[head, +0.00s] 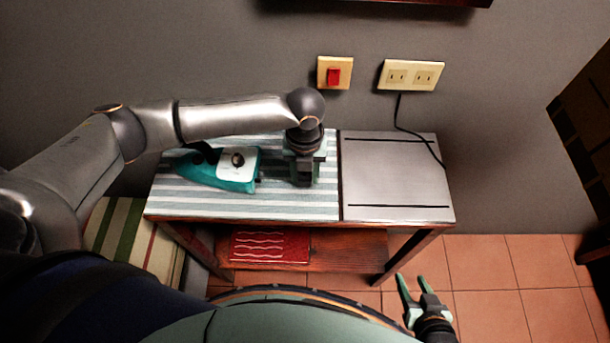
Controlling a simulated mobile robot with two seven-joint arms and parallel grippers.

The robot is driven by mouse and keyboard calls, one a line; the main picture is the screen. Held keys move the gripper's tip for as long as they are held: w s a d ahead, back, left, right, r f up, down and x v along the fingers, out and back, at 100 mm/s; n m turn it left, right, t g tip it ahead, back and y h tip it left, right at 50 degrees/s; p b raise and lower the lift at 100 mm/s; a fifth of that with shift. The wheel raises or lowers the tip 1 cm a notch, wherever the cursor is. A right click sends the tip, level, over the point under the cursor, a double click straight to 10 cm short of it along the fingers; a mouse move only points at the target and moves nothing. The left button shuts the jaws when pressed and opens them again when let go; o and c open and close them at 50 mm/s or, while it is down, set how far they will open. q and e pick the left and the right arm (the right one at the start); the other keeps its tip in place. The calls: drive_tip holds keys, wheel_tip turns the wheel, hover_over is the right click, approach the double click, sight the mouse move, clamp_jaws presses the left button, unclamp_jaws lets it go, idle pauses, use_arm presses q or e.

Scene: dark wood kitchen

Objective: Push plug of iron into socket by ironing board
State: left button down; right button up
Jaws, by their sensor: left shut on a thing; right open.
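The teal and white iron (232,170) lies on the striped ironing board (205,203), left of my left gripper. My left gripper (303,183) points down over the right part of the striped pad. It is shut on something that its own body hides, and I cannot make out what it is. I cannot identify the iron's plug. The cream double socket (411,75) is on the wall at the back right. My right gripper (423,284) is open and empty, low in front of the board's right end.
A grey metal plate (393,180) forms the board's right part. A black cable (405,127) hangs below the socket to the plate's right edge. A red switch (333,75) is on the wall. A red patterned cloth (270,247) lies on the lower shelf. The tiled floor at right is clear.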

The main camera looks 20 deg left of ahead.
use_arm(q)
drive_tip(key=shift+r, duration=0.1)
drive_tip(key=shift+r, duration=0.2)
wheel_tip(320, 180, up, 2)
drive_tip(key=shift+w+r, duration=0.1)
drive_tip(key=s+d+r, duration=0.7)
drive_tip(key=s+r, duration=0.3)
drive_tip(key=s, duration=0.2)
drive_tip(key=shift+s, duration=0.2)
drive_tip(key=shift+a+r, duration=0.1)
